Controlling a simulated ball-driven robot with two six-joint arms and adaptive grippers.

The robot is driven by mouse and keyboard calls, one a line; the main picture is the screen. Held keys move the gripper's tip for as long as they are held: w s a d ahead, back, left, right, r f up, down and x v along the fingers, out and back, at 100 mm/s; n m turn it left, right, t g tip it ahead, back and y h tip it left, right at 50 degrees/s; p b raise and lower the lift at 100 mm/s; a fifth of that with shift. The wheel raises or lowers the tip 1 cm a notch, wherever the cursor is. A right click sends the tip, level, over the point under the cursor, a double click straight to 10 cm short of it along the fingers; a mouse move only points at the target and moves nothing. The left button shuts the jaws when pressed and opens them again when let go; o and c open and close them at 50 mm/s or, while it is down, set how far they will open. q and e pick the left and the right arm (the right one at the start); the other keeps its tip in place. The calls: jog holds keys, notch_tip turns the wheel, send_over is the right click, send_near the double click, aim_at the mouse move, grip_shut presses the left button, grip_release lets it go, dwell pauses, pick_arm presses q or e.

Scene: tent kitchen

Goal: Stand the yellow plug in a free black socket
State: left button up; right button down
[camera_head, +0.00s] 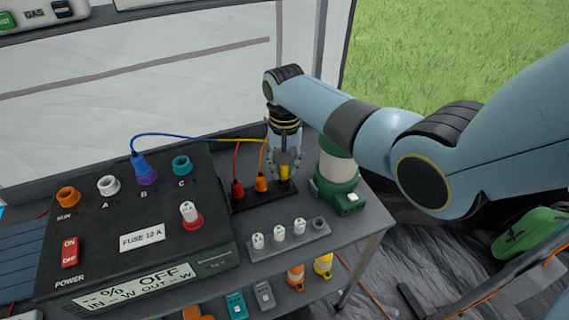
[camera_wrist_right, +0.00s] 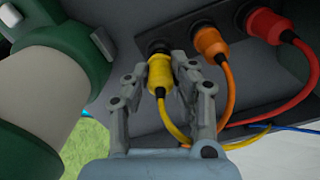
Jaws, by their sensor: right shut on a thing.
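The yellow plug (camera_head: 284,173) is upright between the fingers of my right gripper (camera_head: 285,165), at the right end of the black socket strip (camera_head: 262,198). In the right wrist view my right gripper (camera_wrist_right: 163,85) is shut around the yellow plug (camera_wrist_right: 161,74). The plug's far end meets a black socket (camera_wrist_right: 157,47); I cannot tell how deep it sits. An orange plug (camera_head: 261,183) and a red plug (camera_head: 237,188) stand in the strip beside it, to the left in the head view. The yellow cable hangs from the plug. My left gripper is out of view.
A green and white canister (camera_head: 337,167) stands close to the right of my right gripper. A black power box (camera_head: 130,225) with coloured sockets and a blue plug (camera_head: 145,170) is on the left. A grey tray (camera_head: 289,240) with several white fuses lies in front.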

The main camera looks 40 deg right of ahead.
jog(key=shift+f+b, duration=0.55)
jog(key=shift+f, duration=0.4)
jog(key=c, duration=1)
grip_release()
jog(key=shift+c, duration=0.2)
